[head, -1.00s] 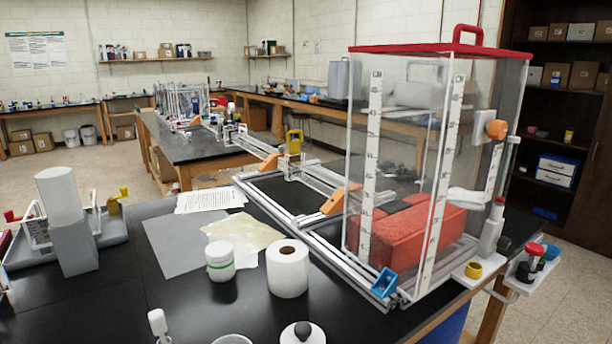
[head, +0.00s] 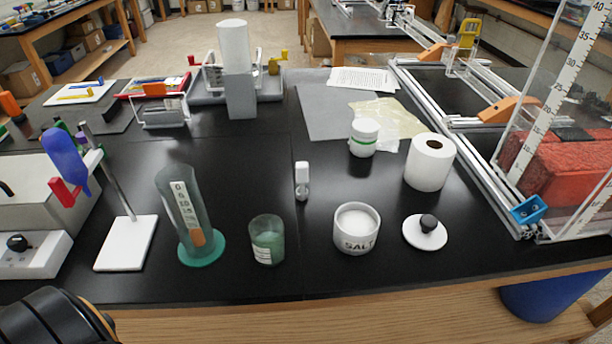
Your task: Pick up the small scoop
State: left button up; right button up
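A small white object (head: 302,181), which looks like the small scoop, stands or lies on the black bench near the middle of the head view. It has a blocky upper part and a narrower lower part; its exact pose is hard to tell. It is apart from the things around it. A white pot marked SALT (head: 357,229), with white contents, sits to its right and nearer. Neither gripper's fingers show. A black rounded part at the bottom left corner appears to be my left arm.
A green beaker (head: 267,240) and a graduated cylinder (head: 186,215) stand left of the pot. A knobbed lid (head: 425,233), a paper roll (head: 429,162) and a white jar (head: 363,137) are to the right. The extrusion frame (head: 455,150) borders the right. Bare bench surrounds the scoop.

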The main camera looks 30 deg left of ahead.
aim_at(301, 167)
jog(key=u, duration=1.1)
jog(key=k+u, duration=0.25)
jog(key=k, duration=0.4)
jog(key=k+j+u, duration=0.25)
jog(key=k, duration=0.4)
